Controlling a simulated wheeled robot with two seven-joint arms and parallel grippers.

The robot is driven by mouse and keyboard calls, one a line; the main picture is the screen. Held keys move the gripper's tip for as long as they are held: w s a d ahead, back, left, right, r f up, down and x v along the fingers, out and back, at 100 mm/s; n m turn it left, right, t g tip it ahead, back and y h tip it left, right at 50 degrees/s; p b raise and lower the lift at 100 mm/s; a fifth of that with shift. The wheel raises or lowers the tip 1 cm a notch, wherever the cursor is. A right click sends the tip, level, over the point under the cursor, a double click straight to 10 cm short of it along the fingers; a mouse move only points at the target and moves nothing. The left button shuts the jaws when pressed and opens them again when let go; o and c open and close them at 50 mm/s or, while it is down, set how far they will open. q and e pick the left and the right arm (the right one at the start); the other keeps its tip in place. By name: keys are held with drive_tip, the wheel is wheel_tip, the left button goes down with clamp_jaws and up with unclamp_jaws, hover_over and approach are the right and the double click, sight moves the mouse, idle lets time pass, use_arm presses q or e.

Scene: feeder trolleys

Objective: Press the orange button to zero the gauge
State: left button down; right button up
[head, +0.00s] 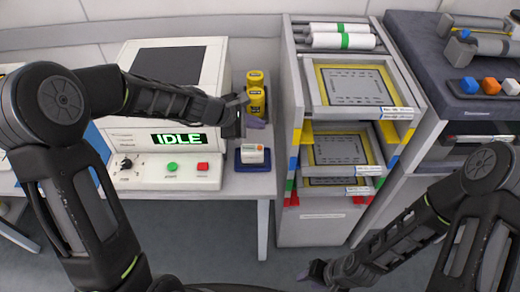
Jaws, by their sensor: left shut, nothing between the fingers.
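A small white device (252,155), which looks like the gauge, sits on a dark blue base at the front right edge of the white table. A small orange-red spot (259,147), apparently its button, shows on its upper face. My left gripper (241,122) is shut and empty, above and slightly left of the device and apart from it in the picture. Its exact height over the device is hard to tell. My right gripper (312,274) is low at the bottom of the view, in front of the trolley; its fingers are too small and dark to read.
A white machine with an IDLE display (178,139), green button (172,166) and red button (203,166) stands left of the device. Yellow cans (256,98) stand behind. A feeder trolley (313,224) with trays is to the right; a dark bench (457,92) holds coloured blocks.

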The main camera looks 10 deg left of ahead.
use_arm(q)
drive_tip(key=b, duration=0.4)
hover_over(257, 150)
wheel_tip(257, 150, down, 5)
drive_tip(key=shift+f, duration=0.15)
drive_tip(key=shift+f+b, duration=0.7)
idle(1.1)
drive_tip(key=shift+f+b, duration=0.4)
drive_tip(key=shift+b, duration=0.05)
drive_tip(key=shift+f+b, duration=0.35)
drive_tip(key=shift+b, duration=0.05)
idle(0.5)
drive_tip(key=shift+r, duration=0.15)
drive_tip(key=shift+r+p, duration=0.7)
drive_tip(key=shift+p, duration=0.05)
